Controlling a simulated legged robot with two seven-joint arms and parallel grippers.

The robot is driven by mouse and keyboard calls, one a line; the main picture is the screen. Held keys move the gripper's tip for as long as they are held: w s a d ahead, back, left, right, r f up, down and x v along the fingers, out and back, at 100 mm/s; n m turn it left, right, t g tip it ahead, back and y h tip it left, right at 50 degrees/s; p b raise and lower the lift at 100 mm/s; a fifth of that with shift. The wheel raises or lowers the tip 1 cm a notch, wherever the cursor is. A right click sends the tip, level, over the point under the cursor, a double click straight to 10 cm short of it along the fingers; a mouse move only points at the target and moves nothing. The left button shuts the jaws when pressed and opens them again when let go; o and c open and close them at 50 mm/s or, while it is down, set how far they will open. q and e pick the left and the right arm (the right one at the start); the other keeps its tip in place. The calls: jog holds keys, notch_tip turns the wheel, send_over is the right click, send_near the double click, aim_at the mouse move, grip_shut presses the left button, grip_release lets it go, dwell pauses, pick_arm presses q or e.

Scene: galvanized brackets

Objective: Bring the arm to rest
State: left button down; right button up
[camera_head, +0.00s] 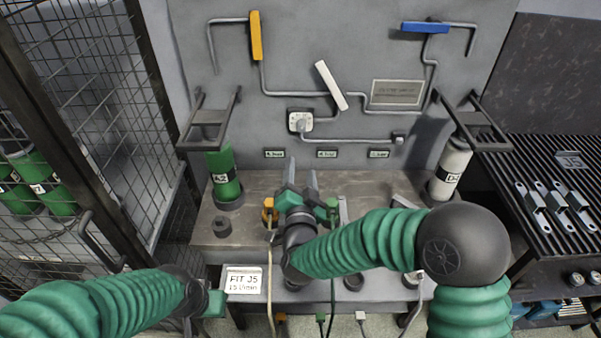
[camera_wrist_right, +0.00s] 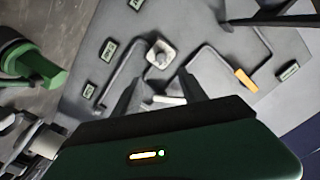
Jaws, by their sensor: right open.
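My right arm, green and ribbed, reaches in from the lower right over the bench. Its right gripper (camera_head: 301,172) points at the grey back panel, with two grey fingers apart and nothing between them. In the right wrist view the fingers (camera_wrist_right: 160,88) also stand apart and empty, with a white lever (camera_wrist_right: 170,100) partly visible beyond them. My left arm enters at the lower left. Its end (camera_head: 213,302) is near the FIT J5 sign, and its fingers cannot be made out.
The panel (camera_head: 290,75) carries yellow (camera_head: 256,35), white (camera_head: 331,85) and blue (camera_head: 425,27) levers. A green canister (camera_head: 222,175) and a white canister (camera_head: 449,170) flank the bench (camera_head: 300,190). Brackets (camera_head: 556,207) lie on the rack at right. A mesh cage (camera_head: 75,90) stands left.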

dwell(0.4)
jog(key=s+d+f+n+g+p, duration=0.3)
jog(key=s+d+g, duration=0.4)
jog(key=s+d, duration=0.3)
jog(key=s+d+f+n+g+p, duration=0.4)
jog(key=s+d+g, duration=0.4)
jog(key=s, duration=0.9)
jog(key=shift+s+d+f+n, duration=0.15)
jog(key=shift+d+f+n, duration=0.4)
jog(key=shift+d, duration=0.35)
